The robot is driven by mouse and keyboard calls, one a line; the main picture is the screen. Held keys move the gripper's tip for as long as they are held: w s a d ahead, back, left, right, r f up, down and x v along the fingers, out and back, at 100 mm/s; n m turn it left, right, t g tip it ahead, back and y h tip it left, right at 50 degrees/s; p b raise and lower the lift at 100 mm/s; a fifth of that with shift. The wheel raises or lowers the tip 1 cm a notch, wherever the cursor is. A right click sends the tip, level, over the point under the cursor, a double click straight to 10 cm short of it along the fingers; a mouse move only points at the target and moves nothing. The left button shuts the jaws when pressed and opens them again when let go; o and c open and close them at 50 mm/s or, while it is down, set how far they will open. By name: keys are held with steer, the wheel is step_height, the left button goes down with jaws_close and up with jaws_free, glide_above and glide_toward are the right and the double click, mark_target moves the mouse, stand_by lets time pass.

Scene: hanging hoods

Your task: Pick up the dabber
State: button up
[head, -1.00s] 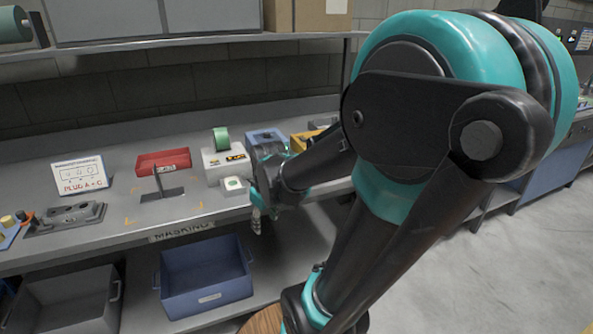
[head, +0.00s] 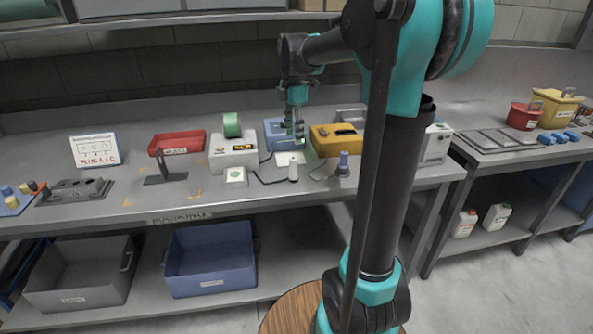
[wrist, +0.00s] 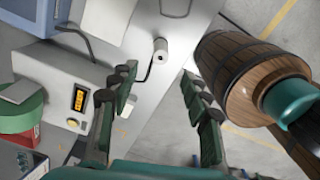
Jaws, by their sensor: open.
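My gripper (head: 295,128) points down over the bench, in front of the blue box. Its fingers are apart and empty in the wrist view (wrist: 158,72). A small white upright cylinder (head: 293,171) stands near the bench's front edge, below my gripper, with a black cord beside it. In the wrist view the white cylinder (wrist: 161,48) lies beyond the fingertips, in line with the gap between them. I cannot tell for sure which of these two is the dabber.
A white box with green tape (head: 234,155), a blue box (head: 273,134) and a yellow box (head: 322,145) stand behind. A red bin (head: 177,146) and a grey stand (head: 165,174) are at left. A wooden barrel (wrist: 237,70) stands beside the bench.

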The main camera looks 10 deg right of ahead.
mark_target(294, 169)
step_height(294, 169, down, 14)
steer(key=shift+s+a+r, duration=0.1)
stand_by(0.5)
steer(key=shift+c, duration=0.6)
jaws_close()
